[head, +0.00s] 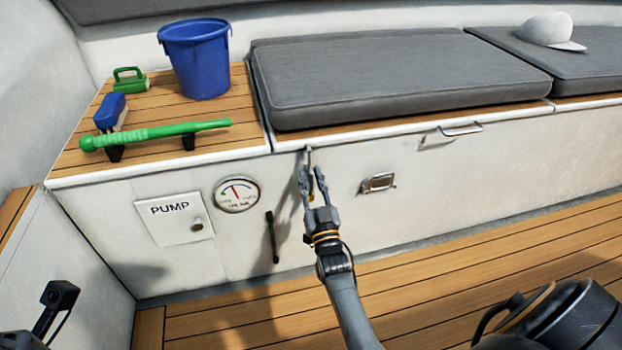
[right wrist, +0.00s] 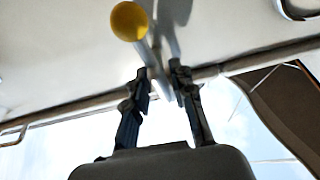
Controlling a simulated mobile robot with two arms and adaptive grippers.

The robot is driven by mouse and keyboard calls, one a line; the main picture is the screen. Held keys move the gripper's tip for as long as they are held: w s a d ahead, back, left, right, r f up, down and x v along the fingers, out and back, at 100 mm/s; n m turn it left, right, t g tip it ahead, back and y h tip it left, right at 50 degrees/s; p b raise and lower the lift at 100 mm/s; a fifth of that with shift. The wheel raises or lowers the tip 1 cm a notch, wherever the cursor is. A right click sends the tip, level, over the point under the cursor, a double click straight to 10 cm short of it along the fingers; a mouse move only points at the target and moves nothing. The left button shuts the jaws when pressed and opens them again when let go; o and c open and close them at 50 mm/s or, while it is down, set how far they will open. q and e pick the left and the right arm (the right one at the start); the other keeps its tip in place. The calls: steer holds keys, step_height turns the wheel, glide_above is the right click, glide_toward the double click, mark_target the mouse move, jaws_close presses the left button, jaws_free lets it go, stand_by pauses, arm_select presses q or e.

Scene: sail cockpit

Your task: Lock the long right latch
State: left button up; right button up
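A slim metal latch lever (head: 308,152) stands at the top edge of the white locker front, below the grey cushion's left end. In the right wrist view it is a grey shaft with a yellow ball knob (right wrist: 129,21). My right gripper (head: 312,172) is at this lever, largely covering it in the head view. In the right wrist view its fingertips (right wrist: 161,74) are apart, with the shaft running between them and a narrow gap showing. Whether they touch is unclear. A dark part at the lower left, seemingly my left gripper (head: 60,296), is cut off by the frame.
The locker front holds a pump hatch (head: 172,217), a gauge (head: 236,195), a black bar (head: 272,237), a recessed latch (head: 379,183) and a chrome handle (head: 460,130). A blue bucket (head: 194,60), brushes and a green-handled tool (head: 155,133) rest on the wooden top.

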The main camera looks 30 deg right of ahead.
steer(key=shift+s, duration=0.1)
steer(key=v, duration=0.7)
steer(key=shift+s+f, duration=0.1)
steer(key=shift+s, duration=0.05)
stand_by(0.5)
